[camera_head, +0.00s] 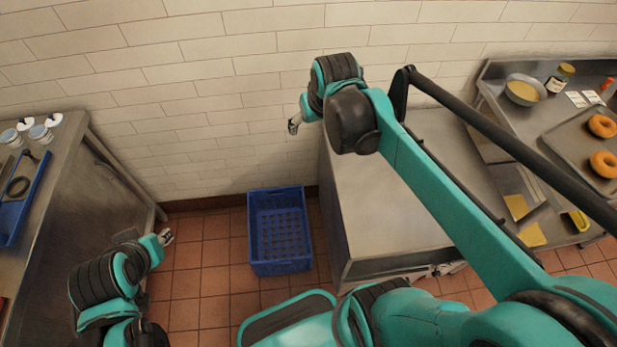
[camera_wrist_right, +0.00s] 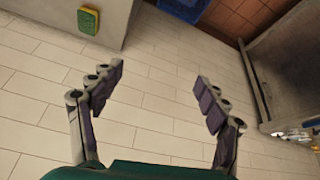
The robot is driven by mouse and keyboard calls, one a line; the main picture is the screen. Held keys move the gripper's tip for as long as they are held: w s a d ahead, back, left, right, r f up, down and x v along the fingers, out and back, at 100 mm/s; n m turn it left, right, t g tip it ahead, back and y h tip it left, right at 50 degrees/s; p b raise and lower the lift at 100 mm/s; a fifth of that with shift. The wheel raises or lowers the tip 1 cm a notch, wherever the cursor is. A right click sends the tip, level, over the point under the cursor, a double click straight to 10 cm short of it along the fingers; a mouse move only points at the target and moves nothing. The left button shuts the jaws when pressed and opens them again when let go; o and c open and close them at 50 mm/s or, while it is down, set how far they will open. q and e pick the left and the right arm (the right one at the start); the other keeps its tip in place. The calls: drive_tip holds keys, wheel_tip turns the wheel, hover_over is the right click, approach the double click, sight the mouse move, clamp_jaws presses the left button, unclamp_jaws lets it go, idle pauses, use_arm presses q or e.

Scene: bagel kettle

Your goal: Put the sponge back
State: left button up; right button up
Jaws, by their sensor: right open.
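The sponge (camera_wrist_right: 89,20), green with a yellow edge, shows in the right wrist view at the upper left, against a grey metal surface. I cannot pick it out for sure in the head view. My right gripper (camera_wrist_right: 155,108) is open and empty, with its fingers wide apart before the white tiled wall. The sponge is beyond its fingertips, up and left, not touching them. In the head view the right gripper (camera_head: 294,123) hangs left of the metal counter's far end, high above the floor. My left gripper (camera_head: 167,238) is small at the lower left, above the floor.
A blue crate (camera_head: 251,235) stands on the floor between the left table (camera_head: 62,150) and the metal counter (camera_head: 385,215). At the right are a tray (camera_head: 567,142) with orange rings, a bowl (camera_head: 522,91), a jar (camera_head: 560,78) and yellow squares (camera_head: 517,206). The counter top is largely clear.

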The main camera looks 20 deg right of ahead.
drive_tip(key=s+a+f+t, duration=0.1)
drive_tip(key=s+a+f, duration=0.1)
drive_tip(key=s, duration=0.3)
drive_tip(key=s+a+f+n+t, duration=0.1)
drive_tip(key=s+a+f, duration=0.2)
drive_tip(key=s, duration=0.3)
drive_tip(key=shift+a+y, duration=0.4)
drive_tip(key=shift+a, duration=0.35)
